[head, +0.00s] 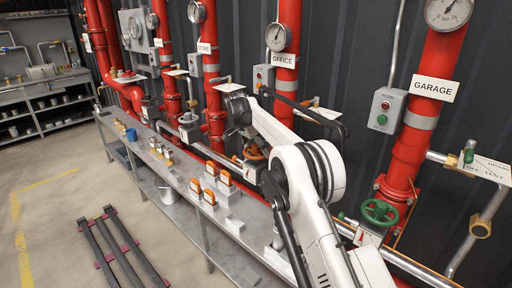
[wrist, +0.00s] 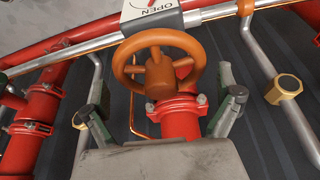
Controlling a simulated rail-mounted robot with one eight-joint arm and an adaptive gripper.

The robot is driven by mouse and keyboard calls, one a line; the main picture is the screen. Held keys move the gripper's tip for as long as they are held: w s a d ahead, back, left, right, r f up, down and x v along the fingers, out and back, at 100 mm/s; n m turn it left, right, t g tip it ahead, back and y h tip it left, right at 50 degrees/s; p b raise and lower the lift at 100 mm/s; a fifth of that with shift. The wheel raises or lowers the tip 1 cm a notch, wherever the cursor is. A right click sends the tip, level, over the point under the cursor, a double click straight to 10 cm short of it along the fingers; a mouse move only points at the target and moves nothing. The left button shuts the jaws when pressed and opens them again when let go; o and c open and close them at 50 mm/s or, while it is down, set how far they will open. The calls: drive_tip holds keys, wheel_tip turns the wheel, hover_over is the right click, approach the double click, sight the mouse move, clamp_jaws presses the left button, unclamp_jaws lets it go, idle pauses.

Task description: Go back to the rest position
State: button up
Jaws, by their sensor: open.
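My gripper (wrist: 165,118) is open in the wrist view, with one finger at each side of a red pipe. An orange handwheel (wrist: 158,66) is just beyond the fingertips, and nothing shows between the fingers but the pipe and flange behind. In the head view, my white arm reaches from the lower right toward the pipes. The orange handwheel (head: 254,153) shows beside the arm's far end, below the OFFICE sign (head: 283,59). My gripper is largely hidden there by the arm. Whether a finger touches the wheel cannot be told.
A long grey bench (head: 186,165) with several small orange-and-white items runs below the red pipes. A green handwheel (head: 380,212) is on the GARAGE pipe at right. Grey control boxes and pipes stand close around my arm. The floor (head: 60,165) at left is mostly free.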

drive_tip(key=c, duration=1.6)
drive_tip(key=shift+o, duration=0.2)
drive_tip(key=n+b, duration=0.1)
drive_tip(key=n, duration=0.1)
drive_tip(key=shift+d+f+n+t+y+b, duration=0.1)
drive_tip(key=shift+f+n+t+y+b, duration=0.05)
drive_tip(key=shift+n+t+y+b, duration=0.2)
drive_tip(key=n+y, duration=0.1)
drive_tip(key=n, duration=0.3)
drive_tip(key=shift+d+t+y+b, duration=0.1)
drive_tip(key=shift+t+y+b, duration=0.25)
drive_tip(key=shift+b, duration=0.05)
drive_tip(key=shift+n, duration=0.75)
drive_tip(key=shift+y, duration=0.3)
